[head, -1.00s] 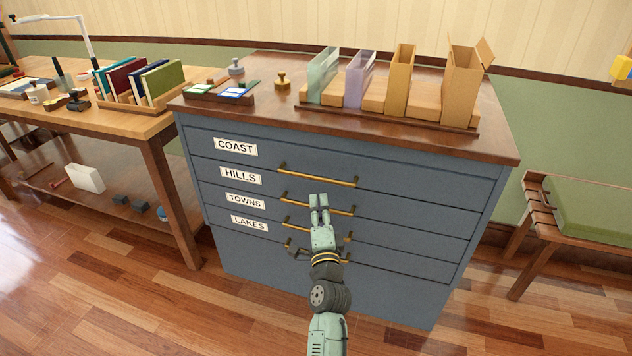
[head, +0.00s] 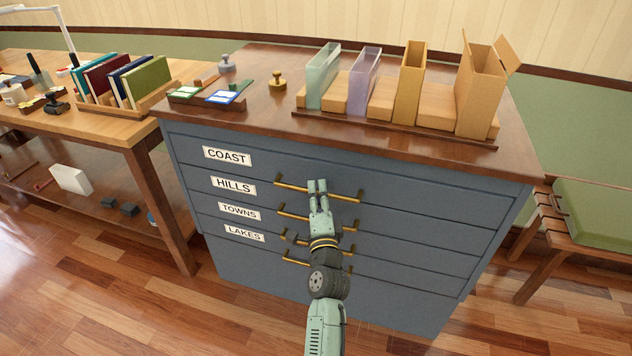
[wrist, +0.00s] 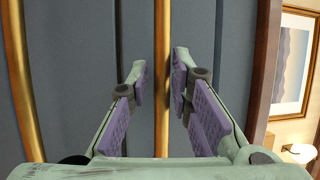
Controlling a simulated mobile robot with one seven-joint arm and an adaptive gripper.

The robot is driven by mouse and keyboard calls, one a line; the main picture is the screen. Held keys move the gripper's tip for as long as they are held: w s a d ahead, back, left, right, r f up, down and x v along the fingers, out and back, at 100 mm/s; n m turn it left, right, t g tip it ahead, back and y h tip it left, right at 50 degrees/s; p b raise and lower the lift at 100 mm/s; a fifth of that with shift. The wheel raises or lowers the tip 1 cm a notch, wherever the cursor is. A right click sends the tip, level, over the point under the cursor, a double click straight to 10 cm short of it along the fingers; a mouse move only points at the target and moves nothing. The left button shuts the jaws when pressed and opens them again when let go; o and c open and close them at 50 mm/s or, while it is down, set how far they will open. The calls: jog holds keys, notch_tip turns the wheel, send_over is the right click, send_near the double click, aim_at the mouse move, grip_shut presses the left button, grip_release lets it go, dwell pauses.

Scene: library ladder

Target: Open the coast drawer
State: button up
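The coast drawer (head: 400,192) is the top drawer of the blue-grey cabinet and is closed flush. Its white label reads COAST (head: 227,156). Its brass bar handle (head: 346,198) runs across the drawer front. My gripper (head: 317,183) is at the middle of this handle in the head view. In the wrist view my gripper (wrist: 161,80) is open, with a purple-padded finger on each side of the brass bar (wrist: 162,30). Gaps show between the bar and the pads, more clearly on the left. My fingers hide the middle of the handle in the head view.
The hills drawer's handle (head: 289,212) is just below and shows in the wrist view (wrist: 22,70). The wooden cabinet top (head: 250,130) overhangs slightly and holds upright file boxes (head: 409,85). A desk (head: 130,130) stands left, a green-cushioned bench (head: 595,215) right.

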jog(key=shift+w, duration=0.15)
jog(key=shift+r, duration=0.1)
jog(key=shift+c, duration=0.2)
grip_shut()
dwell(0.4)
